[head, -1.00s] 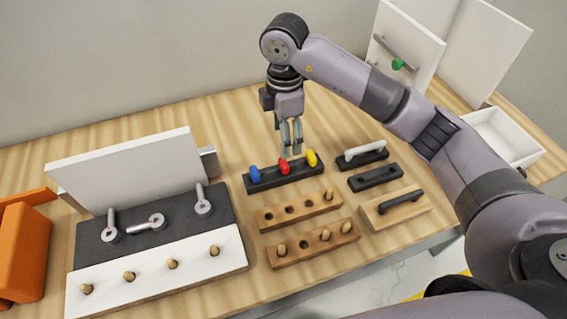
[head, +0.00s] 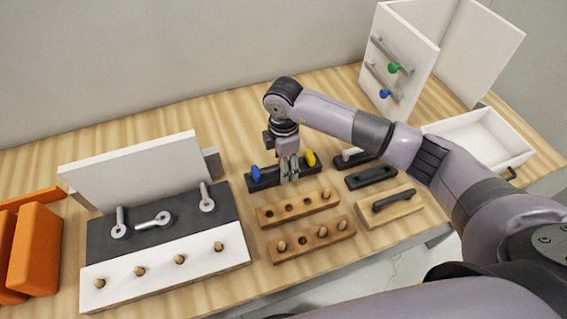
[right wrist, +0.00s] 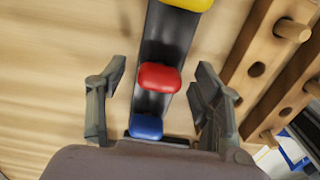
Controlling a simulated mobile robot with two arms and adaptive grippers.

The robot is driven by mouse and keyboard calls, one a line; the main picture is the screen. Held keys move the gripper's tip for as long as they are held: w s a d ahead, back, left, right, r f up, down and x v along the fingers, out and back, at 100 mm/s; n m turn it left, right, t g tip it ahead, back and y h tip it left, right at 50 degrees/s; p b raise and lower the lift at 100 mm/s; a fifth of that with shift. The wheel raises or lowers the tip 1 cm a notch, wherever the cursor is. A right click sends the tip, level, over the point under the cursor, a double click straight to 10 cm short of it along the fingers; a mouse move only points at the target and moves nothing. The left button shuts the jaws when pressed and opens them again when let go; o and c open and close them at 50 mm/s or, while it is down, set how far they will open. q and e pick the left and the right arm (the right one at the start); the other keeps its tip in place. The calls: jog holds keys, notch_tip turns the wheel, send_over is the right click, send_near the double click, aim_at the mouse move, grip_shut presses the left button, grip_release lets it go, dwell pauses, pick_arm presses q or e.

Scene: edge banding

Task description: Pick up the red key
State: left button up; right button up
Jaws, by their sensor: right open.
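The red key (right wrist: 160,77) stands in the middle of a black holder (head: 265,182), between a blue key (head: 255,172) and a yellow key (head: 310,158). My right gripper (head: 289,172) is low over the holder, and it fills the lower part of the right wrist view (right wrist: 160,68). Its fingers are open on either side of the red key, with a gap on both sides. In the head view the fingers hide the red key. My left gripper is not in view.
Wooden peg blocks (head: 300,208) stand in front of the holder. Black handles on blocks (head: 398,198) are to the right. A white panel fixture (head: 135,170) with metal levers is at left. A white cabinet (head: 410,45) with a green and a blue key stands at back right.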

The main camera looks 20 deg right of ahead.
jog(key=shift+c, duration=0.4)
jog(key=c, duration=1.1)
jog(key=shift+r, duration=0.1)
jog(key=shift+c, duration=0.2)
notch_tip(320, 180, up, 20)
jog(key=b, duration=0.3)
jog(key=shift+b, duration=0.3)
